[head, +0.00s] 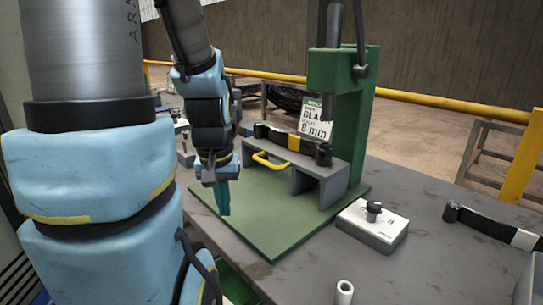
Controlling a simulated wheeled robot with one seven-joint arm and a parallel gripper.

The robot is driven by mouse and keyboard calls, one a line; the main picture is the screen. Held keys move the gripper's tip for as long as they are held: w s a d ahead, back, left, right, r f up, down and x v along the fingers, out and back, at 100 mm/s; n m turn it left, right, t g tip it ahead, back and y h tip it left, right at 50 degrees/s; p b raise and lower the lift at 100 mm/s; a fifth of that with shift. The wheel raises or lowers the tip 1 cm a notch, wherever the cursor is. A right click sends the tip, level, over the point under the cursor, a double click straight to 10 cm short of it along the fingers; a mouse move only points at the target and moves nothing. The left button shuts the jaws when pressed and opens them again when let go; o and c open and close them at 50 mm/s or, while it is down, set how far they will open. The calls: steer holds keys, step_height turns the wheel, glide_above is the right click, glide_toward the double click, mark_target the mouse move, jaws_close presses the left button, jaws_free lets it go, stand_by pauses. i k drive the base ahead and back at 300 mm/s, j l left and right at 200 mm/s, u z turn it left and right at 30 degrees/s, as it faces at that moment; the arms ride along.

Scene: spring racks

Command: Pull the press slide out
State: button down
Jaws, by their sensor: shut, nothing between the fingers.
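The green press (343,110) stands on the table with its green base plate (270,225) in front of it. A grey slide block (318,188) sits on the base under the press column, with a yellow handle (271,162) on its front. A black bar with a yellow band (293,142) lies across the top of the block. My gripper (223,202) points down above the base plate, left of the handle and apart from it in the picture. Its teal fingers are together and hold nothing.
A white box with a black knob (372,227) stands right of the press. A black strap-like part (485,226) lies at the table's right, and a small tube (344,292) stands at the front edge. A printed card (316,122) is behind the block. The base plate's front is clear.

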mark_target(283, 168)
steer(key=k+j+u, duration=0.25)
steer(key=j, duration=0.15)
steer(key=j+u, duration=0.55)
steer(key=j, duration=0.3)
